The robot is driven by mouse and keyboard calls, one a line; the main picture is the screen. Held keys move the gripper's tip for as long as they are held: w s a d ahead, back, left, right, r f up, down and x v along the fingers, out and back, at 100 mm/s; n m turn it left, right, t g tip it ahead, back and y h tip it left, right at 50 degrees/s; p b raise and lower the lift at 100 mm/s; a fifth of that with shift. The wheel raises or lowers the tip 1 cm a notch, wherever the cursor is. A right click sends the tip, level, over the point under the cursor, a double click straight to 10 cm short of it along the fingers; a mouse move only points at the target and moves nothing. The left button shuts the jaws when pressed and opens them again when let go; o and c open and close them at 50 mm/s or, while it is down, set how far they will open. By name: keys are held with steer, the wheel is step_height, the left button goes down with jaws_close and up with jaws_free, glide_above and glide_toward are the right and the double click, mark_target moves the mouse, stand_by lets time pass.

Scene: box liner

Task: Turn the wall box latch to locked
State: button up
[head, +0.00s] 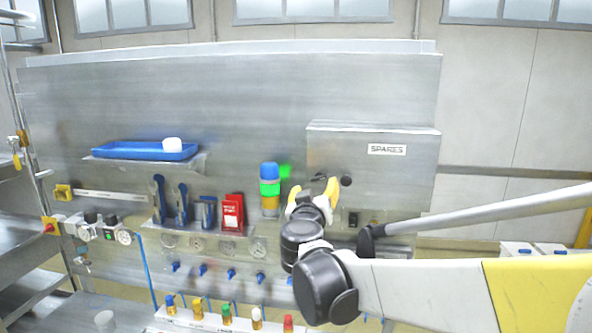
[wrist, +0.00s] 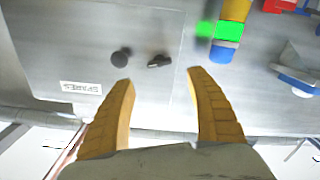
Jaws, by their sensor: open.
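The grey wall box (head: 380,138) labelled SPARES is on the metal panel, right of centre. Its small dark latch (wrist: 159,61) shows in the wrist view as an elongated handle, roughly level and slightly tilted. It also shows in the head view (head: 319,178), partly behind my fingers. A round dark knob (wrist: 121,57) sits beside it, also visible in the head view (head: 346,181). My gripper (head: 314,186) is open and empty in front of the box. In the wrist view its yellow fingers (wrist: 160,76) spread either side of the latch's line, apart from it.
A blue and green-banded bottle (head: 269,188) stands just left of the box. A blue tray (head: 145,150) sits on a shelf. Gauges and several coloured bottles line the lower panel.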

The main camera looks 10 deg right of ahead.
mark_target(318, 178)
steer(key=p+x, duration=0.1)
steer(key=x, duration=0.8)
steer(key=shift+f, duration=0.1)
steer(key=c, duration=1.2)
